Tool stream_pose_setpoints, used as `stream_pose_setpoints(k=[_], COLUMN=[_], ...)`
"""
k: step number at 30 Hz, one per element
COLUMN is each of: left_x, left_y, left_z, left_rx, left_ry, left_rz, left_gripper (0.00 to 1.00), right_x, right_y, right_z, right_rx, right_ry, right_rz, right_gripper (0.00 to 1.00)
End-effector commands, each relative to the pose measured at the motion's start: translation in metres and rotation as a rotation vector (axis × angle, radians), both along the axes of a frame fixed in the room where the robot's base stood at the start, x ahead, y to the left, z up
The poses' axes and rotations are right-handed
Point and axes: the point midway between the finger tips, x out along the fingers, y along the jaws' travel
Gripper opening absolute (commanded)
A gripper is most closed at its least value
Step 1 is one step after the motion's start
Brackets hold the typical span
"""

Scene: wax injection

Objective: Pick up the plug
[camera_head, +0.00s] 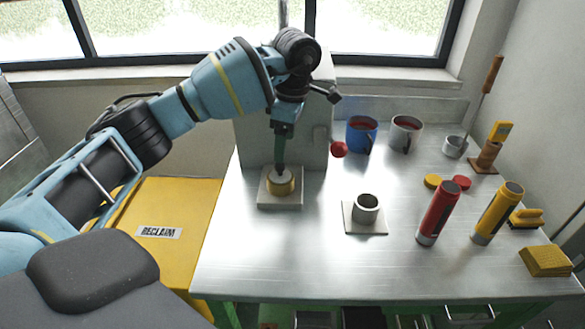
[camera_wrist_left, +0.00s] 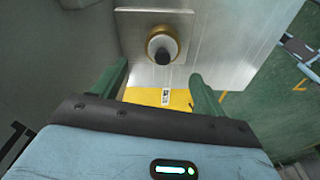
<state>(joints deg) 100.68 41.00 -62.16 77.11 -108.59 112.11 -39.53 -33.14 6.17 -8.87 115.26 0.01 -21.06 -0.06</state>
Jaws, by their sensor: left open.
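The plug (camera_head: 281,176) is a pale round piece with a black knob, seated in a brass ring on a square metal plate (camera_head: 268,200) at the bench's left side. In the left wrist view the plug (camera_wrist_left: 162,47) shows nearly from above, beyond the fingertips. My left gripper (camera_head: 281,150) points down with green fingers just above the plug. In the left wrist view the two fingers (camera_wrist_left: 160,70) are apart, with nothing between them. Whether a finger touches the knob cannot be told. My right gripper is not in view.
A grey box-shaped housing (camera_head: 258,130) stands right behind the plate. A metal cup on a square base (camera_head: 366,208) is to the right. Blue (camera_head: 362,134) and grey (camera_head: 405,133) mugs, red (camera_head: 437,212) and yellow (camera_head: 498,212) cylinders stand farther right. A yellow RECLAIM bin (camera_head: 180,205) is left.

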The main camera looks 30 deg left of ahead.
Motion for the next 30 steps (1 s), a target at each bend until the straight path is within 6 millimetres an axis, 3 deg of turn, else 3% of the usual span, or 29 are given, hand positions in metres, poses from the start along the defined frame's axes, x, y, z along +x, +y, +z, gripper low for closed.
stream_pose_setpoints(k=[5, 13, 20, 30], left_x=[0.0, -0.002, -0.002, -0.007], left_y=[0.001, 0.004, 0.004, 0.01], left_z=[0.0, -0.023, -0.03, -0.071], left_rx=[0.002, 0.002, 0.001, 0.0], left_ry=[0.001, 0.001, 0.0, 0.0], left_rz=[0.001, 0.002, 0.001, 0.001], left_gripper=[0.72, 0.72, 0.72, 0.72], right_x=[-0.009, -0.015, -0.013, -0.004], right_y=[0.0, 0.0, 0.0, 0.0], right_z=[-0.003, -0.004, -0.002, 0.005], right_rx=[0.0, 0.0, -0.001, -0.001], right_ry=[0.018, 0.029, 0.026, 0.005], right_rz=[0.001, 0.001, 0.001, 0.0], right_gripper=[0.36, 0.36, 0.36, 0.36])
